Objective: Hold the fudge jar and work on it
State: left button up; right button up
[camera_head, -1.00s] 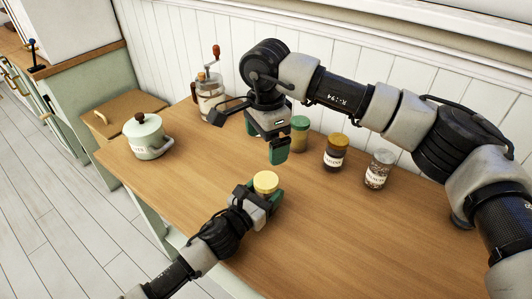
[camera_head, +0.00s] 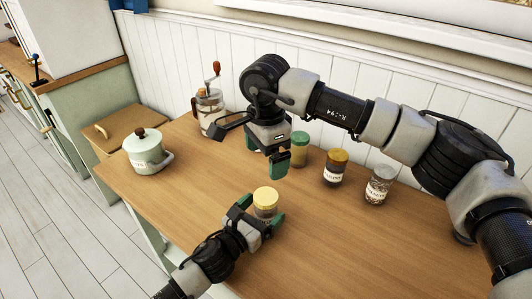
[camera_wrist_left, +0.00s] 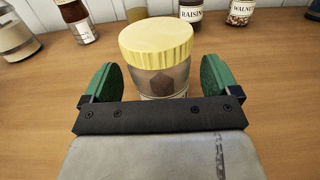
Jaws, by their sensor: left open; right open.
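A jar with a yellow lid (camera_head: 265,196), which I take for the fudge jar, stands upright on the wooden table. It also shows in the left wrist view (camera_wrist_left: 157,48), with a dark brown lump inside; its label is mostly hidden behind my gripper. My left gripper (camera_head: 260,212) is open, with its green fingers at the jar's two sides. In the left wrist view there are gaps between fingers and jar. My right gripper (camera_head: 267,156) is open and empty, above the table beyond the jar.
A green-lidded jar (camera_head: 299,150), a raisin jar (camera_head: 334,168) and a walnut jar (camera_head: 378,186) stand along the back. A coffee grinder (camera_head: 209,113) is at the back left, a pale pot (camera_head: 146,153) at the left. The front right of the table (camera_head: 370,245) is clear.

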pick_arm(q)
jog(key=v, duration=0.8)
jog(key=shift+f+b, duration=0.1)
jog(key=shift+b, duration=0.3)
jog(key=shift+s+a, duration=0.4)
jog(key=shift+s, duration=0.1)
jog(key=shift+r, duration=0.2)
